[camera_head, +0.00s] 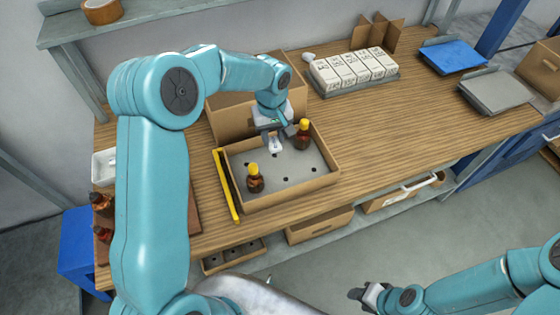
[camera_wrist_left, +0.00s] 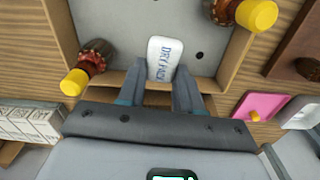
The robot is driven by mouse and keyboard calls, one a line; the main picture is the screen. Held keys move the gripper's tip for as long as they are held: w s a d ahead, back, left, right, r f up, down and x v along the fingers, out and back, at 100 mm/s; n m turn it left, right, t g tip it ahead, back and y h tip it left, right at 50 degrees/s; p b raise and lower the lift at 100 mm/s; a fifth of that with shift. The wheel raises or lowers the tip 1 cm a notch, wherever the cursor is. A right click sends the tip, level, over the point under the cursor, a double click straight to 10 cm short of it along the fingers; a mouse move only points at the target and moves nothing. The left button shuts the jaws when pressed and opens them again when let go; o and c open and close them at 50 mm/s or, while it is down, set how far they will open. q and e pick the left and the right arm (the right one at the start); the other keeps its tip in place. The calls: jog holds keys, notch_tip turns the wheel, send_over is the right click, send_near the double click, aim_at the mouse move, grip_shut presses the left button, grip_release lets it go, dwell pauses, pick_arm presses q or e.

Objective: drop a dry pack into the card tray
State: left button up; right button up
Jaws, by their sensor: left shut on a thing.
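My left gripper (camera_head: 274,141) is shut on a white dry pack (camera_wrist_left: 165,59) with printed lettering. In the wrist view the pack stands up between the two fingers, over the grey floor of the card tray (camera_wrist_left: 213,38). In the head view the gripper is over the back part of the card tray (camera_head: 333,176), and the pack (camera_head: 276,145) shows small below it. I cannot tell whether the pack touches the tray floor. My right gripper (camera_head: 368,296) is low at the front right, away from the bench; its opening is unclear.
Two brown bottles with yellow caps stand in the tray, one front left (camera_head: 255,180) and one back right (camera_head: 303,138). A cardboard box (camera_head: 228,119) is behind the tray. A yellow strip (camera_head: 228,186) lies along its left side. Bare bench (camera_head: 400,125) lies to the right.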

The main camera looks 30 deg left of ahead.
pick_arm(q)
jog(key=b, duration=0.2)
send_over(273, 162)
notch_tip(273, 162, down, 4)
jog(key=shift+w+f, duration=0.15)
jog(key=shift+f, duration=0.4)
jog(key=shift+s+d+b, duration=0.1)
jog(key=shift+s+b, duration=0.2)
jog(key=shift+s, duration=0.05)
jog(key=shift+w+f, duration=0.2)
jog(key=shift+w, duration=0.05)
jog(key=o, duration=1)
jog(key=shift+o, duration=0.3)
jog(key=shift+s+r, duration=0.15)
